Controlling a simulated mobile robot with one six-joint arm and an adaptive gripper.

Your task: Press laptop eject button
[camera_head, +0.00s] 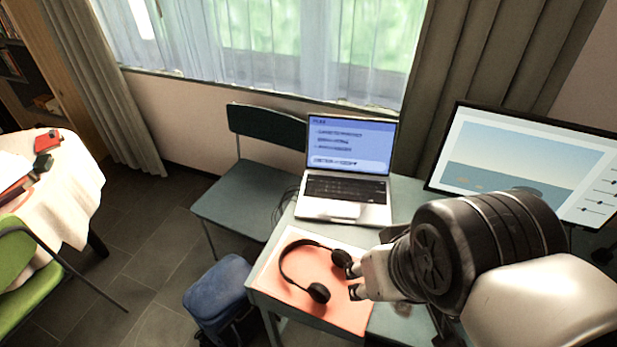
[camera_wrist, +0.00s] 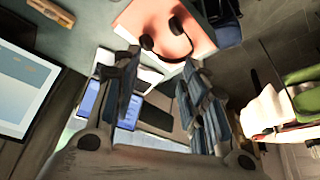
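The silver laptop (camera_head: 346,209) stands open on the desk, its lit blue-white screen tilted back toward the window. Its black keyboard (camera_head: 345,189) faces up; single keys, including any eject button, are too small to make out. In the wrist view the laptop (camera_wrist: 157,117) shows partly between and behind my fingers. My gripper (camera_head: 354,281) is in front and to the right of the laptop, apart from it, beside the headphones in the picture. In the wrist view my gripper (camera_wrist: 160,66) has its two fingers apart with nothing held between them.
Black headphones (camera_head: 283,269) lie on an orange mat (camera_head: 345,314) at the desk's front. A large monitor (camera_head: 525,160) stands at the right. A chair (camera_head: 237,196) is left of the desk, and a blue bag (camera_head: 216,286) is below. A cloth-covered table (camera_head: 75,190) is far left.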

